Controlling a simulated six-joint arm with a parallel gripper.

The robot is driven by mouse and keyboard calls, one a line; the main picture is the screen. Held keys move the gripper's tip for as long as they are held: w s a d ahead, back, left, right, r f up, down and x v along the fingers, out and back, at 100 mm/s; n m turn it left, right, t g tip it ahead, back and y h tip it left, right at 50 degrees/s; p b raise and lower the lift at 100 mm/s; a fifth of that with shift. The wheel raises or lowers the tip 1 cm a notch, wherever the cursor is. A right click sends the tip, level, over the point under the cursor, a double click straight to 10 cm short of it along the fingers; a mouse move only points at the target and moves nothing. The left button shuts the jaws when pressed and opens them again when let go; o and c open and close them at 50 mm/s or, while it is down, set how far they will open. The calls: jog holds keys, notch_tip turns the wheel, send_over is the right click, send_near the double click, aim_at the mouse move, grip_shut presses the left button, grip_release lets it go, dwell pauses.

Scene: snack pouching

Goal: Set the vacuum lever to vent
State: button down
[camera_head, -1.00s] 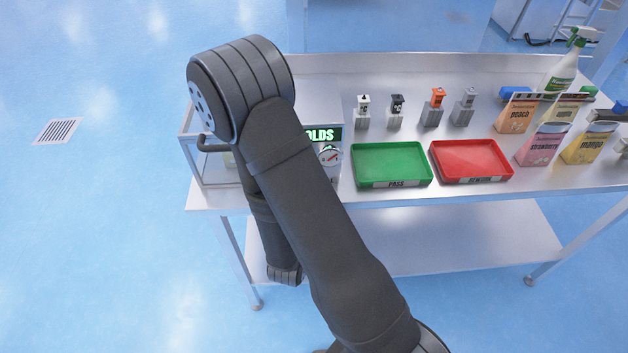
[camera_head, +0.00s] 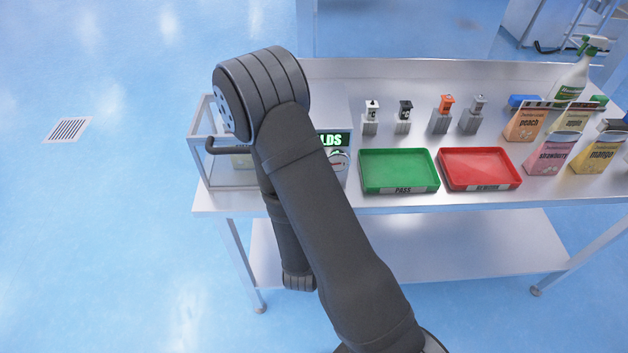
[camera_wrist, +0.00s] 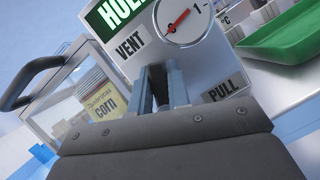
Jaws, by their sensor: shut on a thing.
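The vacuum station (camera_head: 336,183) stands at the table's left end, mostly behind my arm in the head view. In the wrist view its front panel (camera_wrist: 226,58) fills the upper middle, with a VENT label (camera_wrist: 131,46) at left and a PULL label (camera_wrist: 223,91) at lower right. My gripper (camera_wrist: 163,72) is at the panel between these labels, its fingers close together, shut on the vacuum lever, which is mostly hidden between them. The lever's exact angle cannot be told. The round gauge (camera_wrist: 186,17) with a red needle sits just above the fingers. My gripper is hidden in the head view.
A clear chamber with a dark handle (camera_wrist: 30,80) is left of the panel; a corn pouch (camera_wrist: 104,104) shows through it. A green PASS tray (camera_head: 400,167) and a red tray (camera_head: 478,165) lie to the right. Pouches and small sensor blocks stand beyond.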

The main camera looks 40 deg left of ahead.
dwell(0.3)
jog(key=c, duration=1.4)
grip_release()
jog(key=shift+o, duration=0.2)
